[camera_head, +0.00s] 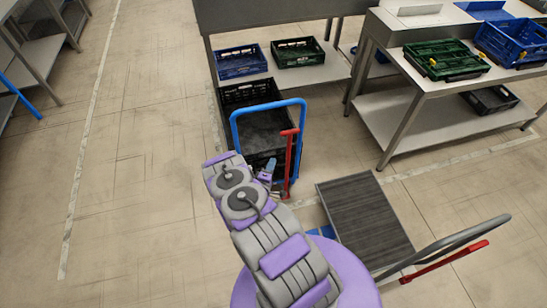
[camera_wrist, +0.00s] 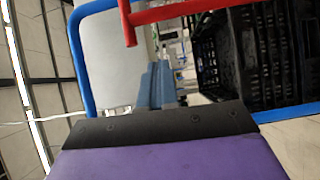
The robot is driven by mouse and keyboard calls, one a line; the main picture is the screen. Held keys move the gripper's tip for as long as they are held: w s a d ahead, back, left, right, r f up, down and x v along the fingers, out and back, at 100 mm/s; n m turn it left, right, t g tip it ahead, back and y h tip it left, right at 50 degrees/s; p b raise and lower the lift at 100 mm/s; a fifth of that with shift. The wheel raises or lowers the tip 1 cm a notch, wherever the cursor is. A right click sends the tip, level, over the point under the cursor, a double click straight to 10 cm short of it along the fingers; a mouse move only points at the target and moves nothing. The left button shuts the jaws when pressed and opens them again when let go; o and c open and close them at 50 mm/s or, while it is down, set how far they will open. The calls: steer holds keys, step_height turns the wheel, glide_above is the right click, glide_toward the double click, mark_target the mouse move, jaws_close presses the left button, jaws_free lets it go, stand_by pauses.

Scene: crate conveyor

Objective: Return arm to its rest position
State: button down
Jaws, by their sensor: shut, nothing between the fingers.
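My arm (camera_head: 265,235), grey and purple, extends up and forward from the bottom of the head view. My gripper (camera_head: 271,166) is small there and partly hidden by the arm, close to the blue frame and red lever of a cart. In the wrist view my gripper's blue-grey fingers (camera_wrist: 160,85) show beyond my purple and black wrist part. The fingers are shut and empty. From these views I cannot tell whether the gripper touches the cart.
The cart's blue handle frame (camera_head: 233,125) and red lever (camera_head: 289,160) stand beside my gripper, with black crates (camera_head: 250,92) behind. A flat dark-decked cart (camera_head: 365,218) is at right. Tables with green crates (camera_head: 445,60) and blue crates stand behind. Floor at left is clear.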

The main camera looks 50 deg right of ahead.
steer(key=shift+a+r, duration=0.2)
steer(key=shift+a, duration=0.55)
steer(key=shift+d, duration=0.1)
